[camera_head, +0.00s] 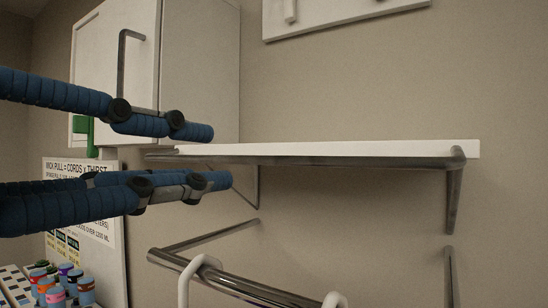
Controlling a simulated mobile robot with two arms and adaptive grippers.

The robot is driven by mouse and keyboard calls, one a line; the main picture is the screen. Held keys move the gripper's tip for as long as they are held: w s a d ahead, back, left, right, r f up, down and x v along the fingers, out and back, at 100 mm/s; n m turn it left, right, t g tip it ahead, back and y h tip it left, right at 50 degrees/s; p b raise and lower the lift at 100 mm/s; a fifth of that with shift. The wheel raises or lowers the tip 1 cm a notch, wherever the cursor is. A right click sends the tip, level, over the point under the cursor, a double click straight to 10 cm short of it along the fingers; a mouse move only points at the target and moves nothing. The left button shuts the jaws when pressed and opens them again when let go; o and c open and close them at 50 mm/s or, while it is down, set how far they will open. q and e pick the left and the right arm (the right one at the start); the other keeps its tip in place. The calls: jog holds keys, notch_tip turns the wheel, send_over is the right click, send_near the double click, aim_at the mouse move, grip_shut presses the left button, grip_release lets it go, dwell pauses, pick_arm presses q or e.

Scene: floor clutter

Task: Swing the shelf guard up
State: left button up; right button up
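A white shelf board (320,148) is fixed to the wall on metal brackets. A grey metal bar, which looks like the shelf guard (330,161), runs along its front, level with or just below the board's edge, and bends back at the right end. My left gripper (221,156) comes in from the left with two blue padded fingers, one above the other and spread apart. Its fingertips overlap the left part of the bar in the picture. I cannot tell whether they touch it. Nothing shows held between them. My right gripper is out of view.
Below the shelf is a metal rail (255,290) with white hooks (196,275) on it. A white cabinet (195,70) with a metal handle stands behind my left arm. Coloured bottles (56,296) and a printed sign (62,168) are at lower left. The wall at right is bare.

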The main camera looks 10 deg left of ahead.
aim_at(248, 163)
pick_arm(q)
jog(key=p+x, duration=0.1)
jog(key=x, duration=0.7)
jog(key=shift+w+d+p, duration=0.1)
jog(key=shift+w+p, duration=0.1)
jog(key=shift+p, duration=0.15)
jog(key=shift+w, duration=0.15)
grip_shut()
